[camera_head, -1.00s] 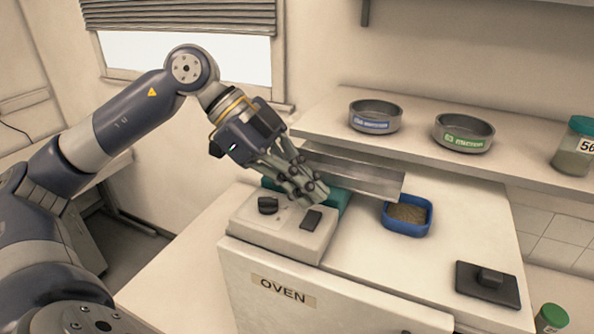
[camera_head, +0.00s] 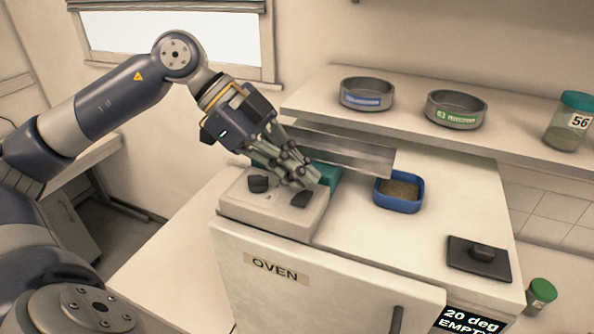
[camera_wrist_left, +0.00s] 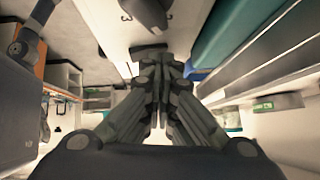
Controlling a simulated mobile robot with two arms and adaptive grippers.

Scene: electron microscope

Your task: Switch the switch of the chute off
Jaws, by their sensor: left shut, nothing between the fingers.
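The chute is a grey metal trough (camera_head: 345,155) on a teal base (camera_head: 328,174), behind a pale control box (camera_head: 265,218). On the box are a black rocker switch (camera_head: 301,200) and a black round knob (camera_head: 258,184) to its left. My left gripper (camera_head: 299,183) is shut and empty, its fingertips pointing down at the rocker switch and partly covering it. In the left wrist view, the shut fingers (camera_wrist_left: 158,68) reach toward a dark piece (camera_wrist_left: 148,48), likely the switch. I cannot tell for certain whether they touch. My right gripper is not in view.
A blue tray of grainy material (camera_head: 399,193) sits below the trough's right end. The oven (camera_head: 340,292) is under the box. A shelf behind holds two metal dishes (camera_head: 366,95) and a jar (camera_head: 568,122). A dark plate (camera_head: 478,258) lies at right.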

